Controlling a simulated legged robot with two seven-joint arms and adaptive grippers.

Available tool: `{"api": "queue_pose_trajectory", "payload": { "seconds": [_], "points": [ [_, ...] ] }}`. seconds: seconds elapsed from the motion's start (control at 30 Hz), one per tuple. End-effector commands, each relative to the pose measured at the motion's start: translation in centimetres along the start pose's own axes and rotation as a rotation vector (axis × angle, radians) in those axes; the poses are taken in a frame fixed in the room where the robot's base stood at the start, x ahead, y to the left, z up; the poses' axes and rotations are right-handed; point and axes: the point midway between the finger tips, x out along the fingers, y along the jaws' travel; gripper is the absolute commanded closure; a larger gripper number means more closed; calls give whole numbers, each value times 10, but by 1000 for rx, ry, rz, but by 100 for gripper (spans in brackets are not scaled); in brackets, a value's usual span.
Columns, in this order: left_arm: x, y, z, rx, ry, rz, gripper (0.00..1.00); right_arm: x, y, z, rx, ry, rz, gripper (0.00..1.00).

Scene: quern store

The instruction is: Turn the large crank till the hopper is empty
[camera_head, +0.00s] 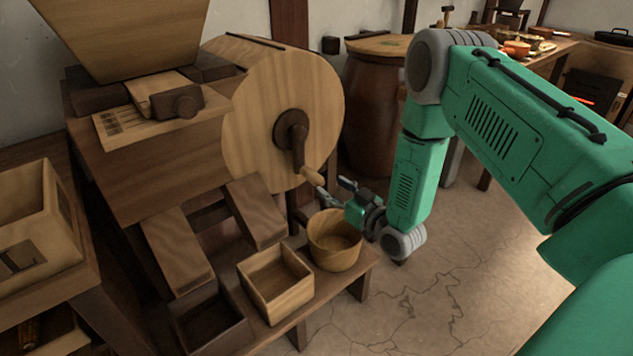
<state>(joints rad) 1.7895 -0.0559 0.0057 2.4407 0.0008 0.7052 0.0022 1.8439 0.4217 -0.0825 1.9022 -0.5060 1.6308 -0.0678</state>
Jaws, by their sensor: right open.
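The large crank (297,147) is a dark arm with a light wooden handle, fixed at the middle of the round wooden drum face. Its arm hangs down, and the handle (312,176) points toward the lower right. The hopper (127,37) is a light wooden funnel on top of the mill at the upper left; its inside is out of view. My right gripper (332,191) is open, with its fingers close to the handle's end. I cannot tell whether they touch it. My left gripper is not in view.
A barrel (374,105) stands behind the drum. Cracked floor (440,300) at the right is clear.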

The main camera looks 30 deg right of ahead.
Motion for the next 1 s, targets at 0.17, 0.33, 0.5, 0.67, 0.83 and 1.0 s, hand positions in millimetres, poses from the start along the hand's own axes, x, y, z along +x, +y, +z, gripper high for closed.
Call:
{"api": "queue_pose_trajectory", "payload": {
  "seconds": [0.17, 0.33, 0.5, 0.67, 0.83, 1.0],
  "points": [
    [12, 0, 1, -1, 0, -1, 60, 24, -7, -3, -8, 4, -3, 52],
    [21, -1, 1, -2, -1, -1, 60, 44, -4, -1, -4, 4, -3, 52],
    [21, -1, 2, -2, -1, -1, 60, 48, -15, -3, 6, 0, -2, 52],
    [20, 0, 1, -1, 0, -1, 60, 48, -35, -7, 4, 0, -3, 52],
    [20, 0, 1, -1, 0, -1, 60, 48, -56, -19, -1, 1, -4, 52],
    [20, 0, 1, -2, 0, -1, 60, 48, -74, -31, -2, 1, -5, 52]
  ]
}}
